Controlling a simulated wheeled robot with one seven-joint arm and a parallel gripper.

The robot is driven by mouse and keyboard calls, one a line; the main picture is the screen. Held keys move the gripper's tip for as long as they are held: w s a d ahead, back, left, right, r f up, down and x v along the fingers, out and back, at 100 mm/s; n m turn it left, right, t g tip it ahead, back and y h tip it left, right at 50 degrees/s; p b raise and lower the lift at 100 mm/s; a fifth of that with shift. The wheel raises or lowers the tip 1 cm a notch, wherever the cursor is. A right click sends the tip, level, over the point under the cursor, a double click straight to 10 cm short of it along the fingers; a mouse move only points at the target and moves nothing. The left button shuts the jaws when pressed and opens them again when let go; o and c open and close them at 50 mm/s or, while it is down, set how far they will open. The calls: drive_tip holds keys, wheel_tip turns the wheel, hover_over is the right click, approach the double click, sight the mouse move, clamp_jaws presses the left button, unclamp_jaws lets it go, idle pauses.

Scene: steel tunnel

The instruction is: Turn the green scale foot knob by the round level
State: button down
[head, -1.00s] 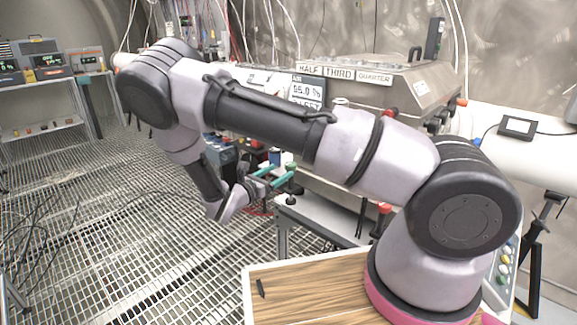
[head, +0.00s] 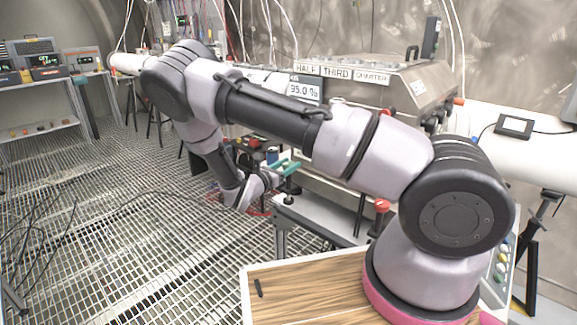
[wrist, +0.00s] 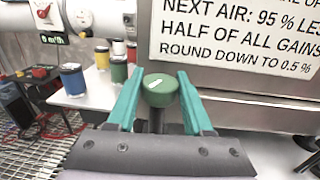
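The green foot knob (wrist: 159,88) shows in the wrist view, round, with a pale mark on its top and a dark stem below. My gripper (wrist: 160,78) has its two teal fingers apart, one on each side of the knob. The gaps are very small, and I cannot tell whether either finger touches it. In the head view my gripper (head: 284,166) is small, low by the front of the steel scale housing, and partly hidden by my arm. I cannot make out the round level in either view.
A white bench (wrist: 92,92) left of the knob holds blue, yellow, green and red capped items. A lettered sign (wrist: 240,35) is on the steel wall behind the knob. A percent display (head: 305,89) stands behind my arm.

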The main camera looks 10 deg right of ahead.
drive_tip(key=shift+s+n+t+y, duration=0.1)
drive_tip(key=shift+n+t+y, duration=0.2)
drive_tip(key=n+t+y, duration=0.3)
drive_tip(key=n+y, duration=0.1)
drive_tip(key=shift+f+t+y, duration=0.1)
drive_tip(key=shift+t+y, duration=0.2)
drive_tip(key=shift+y, duration=0.1)
drive_tip(key=shift+n+t+y, duration=0.6)
drive_tip(key=shift+n+y, duration=0.1)
drive_tip(key=shift+y, duration=0.4)
drive_tip(key=shift+y, duration=0.3)
drive_tip(key=shift+c, duration=1.4)
unclamp_jaws()
drive_tip(key=v, duration=1)
drive_tip(key=shift+s, duration=0.35)
drive_tip(key=shift+a, duration=0.15)
